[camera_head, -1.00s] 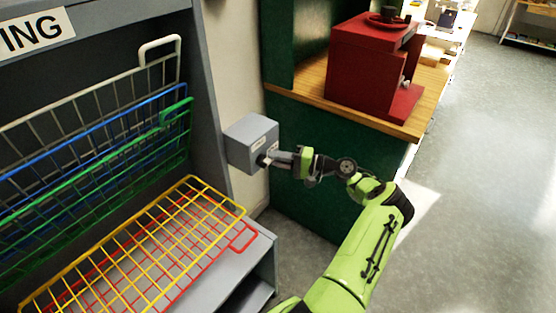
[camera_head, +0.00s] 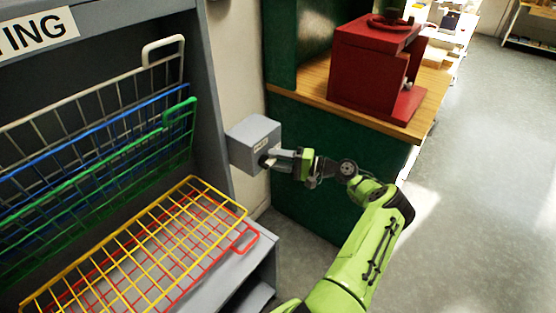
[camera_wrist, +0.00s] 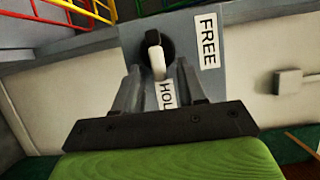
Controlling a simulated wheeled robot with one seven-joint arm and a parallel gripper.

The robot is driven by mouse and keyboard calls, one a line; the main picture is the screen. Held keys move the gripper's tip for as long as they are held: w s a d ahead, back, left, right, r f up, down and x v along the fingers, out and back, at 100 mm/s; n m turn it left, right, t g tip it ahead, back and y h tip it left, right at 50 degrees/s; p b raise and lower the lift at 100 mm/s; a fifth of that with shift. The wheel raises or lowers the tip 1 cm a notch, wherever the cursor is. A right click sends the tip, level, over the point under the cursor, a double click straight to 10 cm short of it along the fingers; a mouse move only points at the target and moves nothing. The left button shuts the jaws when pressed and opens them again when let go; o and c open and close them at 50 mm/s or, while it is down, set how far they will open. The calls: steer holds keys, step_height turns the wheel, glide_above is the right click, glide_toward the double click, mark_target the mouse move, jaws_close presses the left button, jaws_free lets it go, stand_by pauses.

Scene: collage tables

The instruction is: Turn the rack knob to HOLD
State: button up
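The rack knob (camera_wrist: 153,44) is a round black dial with a bar handle on a grey box (camera_head: 254,141) at the side of the rack. Its white end points down in the wrist view, towards the partly hidden HOLD label (camera_wrist: 166,95). The FREE label (camera_wrist: 208,41) is to its right. My gripper (camera_wrist: 157,72) faces the knob, with one finger on either side of the handle's white end. Gaps show between the fingers and the handle. In the head view my gripper (camera_head: 272,160) reaches the box from the right and hides most of the knob.
The grey rack holds wire shelves, including a yellow one (camera_head: 140,243) and a green one (camera_head: 100,190), left of the box. A green cabinet (camera_head: 335,150) with a red machine (camera_head: 372,72) on top stands close behind my arm. Open floor (camera_head: 480,180) is at right.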

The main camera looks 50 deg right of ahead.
steer(key=b+v, duration=0.1)
steer(key=v, duration=1.5)
steer(key=shift+w, duration=0.1)
